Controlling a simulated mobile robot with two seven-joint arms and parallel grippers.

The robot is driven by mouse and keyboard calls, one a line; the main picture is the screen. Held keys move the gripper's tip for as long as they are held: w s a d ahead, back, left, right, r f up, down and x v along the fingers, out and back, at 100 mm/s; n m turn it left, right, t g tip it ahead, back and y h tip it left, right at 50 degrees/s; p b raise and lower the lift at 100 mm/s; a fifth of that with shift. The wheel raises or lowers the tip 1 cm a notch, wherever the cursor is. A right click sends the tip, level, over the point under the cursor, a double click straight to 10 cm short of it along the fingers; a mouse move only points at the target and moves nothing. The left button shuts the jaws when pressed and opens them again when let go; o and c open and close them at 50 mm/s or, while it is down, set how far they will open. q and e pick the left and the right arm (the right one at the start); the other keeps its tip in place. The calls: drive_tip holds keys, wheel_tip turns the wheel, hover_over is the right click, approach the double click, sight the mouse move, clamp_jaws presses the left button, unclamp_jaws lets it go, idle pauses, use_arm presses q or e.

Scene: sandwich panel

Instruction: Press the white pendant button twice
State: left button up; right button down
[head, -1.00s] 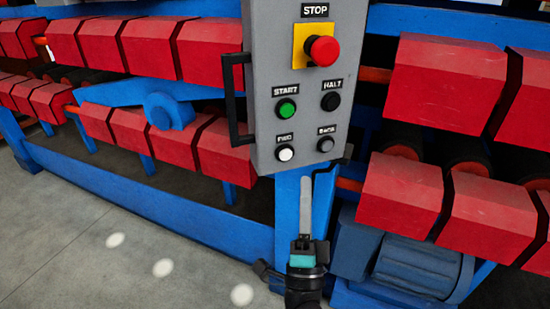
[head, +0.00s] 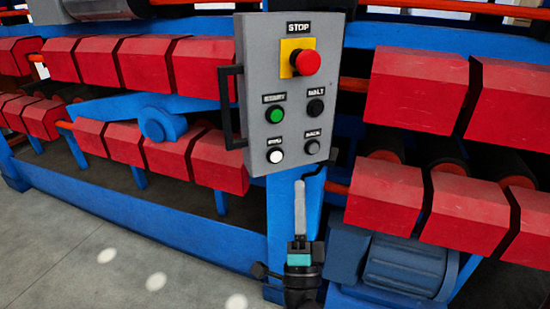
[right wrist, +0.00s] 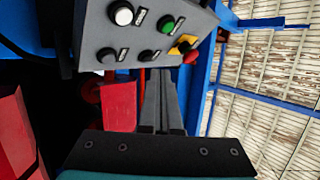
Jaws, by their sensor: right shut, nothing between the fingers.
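The white button (head: 275,156) sits at the lower left of the grey pendant panel (head: 262,100), under a small label. It also shows in the right wrist view (right wrist: 122,14), near the top edge. My right gripper (head: 299,184) points up, with its fingers shut and empty. In the head view its tips are just below the panel's lower edge, below and right of the white button. In the right wrist view the shut fingers (right wrist: 160,100) point toward the panel's underside. I cannot tell whether they touch it. My left gripper is in neither view.
The panel also carries a green button (head: 275,115), a black button (head: 316,107), a grey button (head: 312,147) and a red stop knob (head: 307,62). A black handle (head: 226,108) runs along its left side. Red rollers and blue frame surround it. Grey floor is open at lower left.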

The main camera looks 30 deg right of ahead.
sight(276, 157)
drive_tip(key=w+b, duration=0.3)
drive_tip(key=w, duration=0.5)
drive_tip(key=shift+w+d, duration=0.25)
drive_tip(key=shift+d, duration=0.2)
drive_tip(key=shift+w+b, duration=0.1)
drive_tip(key=shift+b, duration=0.25)
idle(1.3)
drive_tip(key=shift+w, duration=0.35)
drive_tip(key=shift+w+b, duration=0.35)
idle(0.6)
drive_tip(key=shift+s, duration=0.1)
drive_tip(key=shift+s+p, duration=0.45)
drive_tip(key=shift+s, duration=0.25)
